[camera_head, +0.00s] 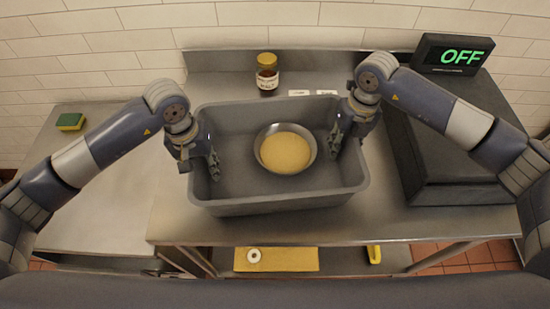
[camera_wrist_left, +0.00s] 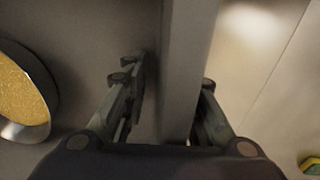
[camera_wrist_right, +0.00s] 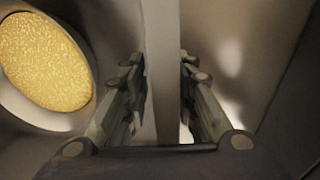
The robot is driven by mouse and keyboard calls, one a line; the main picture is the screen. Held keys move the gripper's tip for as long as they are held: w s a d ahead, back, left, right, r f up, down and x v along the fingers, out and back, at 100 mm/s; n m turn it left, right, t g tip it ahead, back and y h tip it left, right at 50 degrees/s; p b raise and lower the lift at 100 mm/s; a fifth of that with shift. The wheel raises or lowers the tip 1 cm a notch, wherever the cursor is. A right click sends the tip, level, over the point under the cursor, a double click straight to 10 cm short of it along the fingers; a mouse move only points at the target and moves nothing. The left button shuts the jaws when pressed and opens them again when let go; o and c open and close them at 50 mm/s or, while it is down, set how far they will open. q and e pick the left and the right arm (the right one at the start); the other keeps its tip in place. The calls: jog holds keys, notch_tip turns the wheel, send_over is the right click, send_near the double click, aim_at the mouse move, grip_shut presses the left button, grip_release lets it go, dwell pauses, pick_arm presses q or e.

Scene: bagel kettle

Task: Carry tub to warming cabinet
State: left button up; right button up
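The grey tub (camera_head: 280,207) stands on the steel counter in the head view. A metal bowl with yellow grainy contents (camera_head: 285,152) sits inside it. My left gripper (camera_head: 200,165) straddles the tub's left wall, which also shows in the left wrist view (camera_wrist_left: 187,50). Its fingers are apart, with a gap between one finger and the wall. My right gripper (camera_head: 347,128) is at the tub's right wall, seen in the right wrist view (camera_wrist_right: 162,50). Its fingertips lie close against both sides of that wall. No warming cabinet is clearly identifiable.
A dark box (camera_head: 450,180) with a green "OFF" display (camera_head: 461,56) stands right of the tub. A jar (camera_head: 267,75) is behind it. A sponge (camera_head: 71,121) lies on the left counter. A yellow board (camera_head: 280,260) is on a lower shelf.

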pick_arm(q)
jog(key=shift+f, duration=0.3)
pick_arm(e)
jog(key=shift+f, duration=0.25)
pick_arm(q)
grip_shut()
pick_arm(e)
grip_shut()
pick_arm(q)
jog(key=shift+w+r, duration=0.1)
jog(key=shift+r, duration=0.15)
pick_arm(e)
jog(key=shift+w+r, duration=0.1)
jog(key=shift+r, duration=0.15)
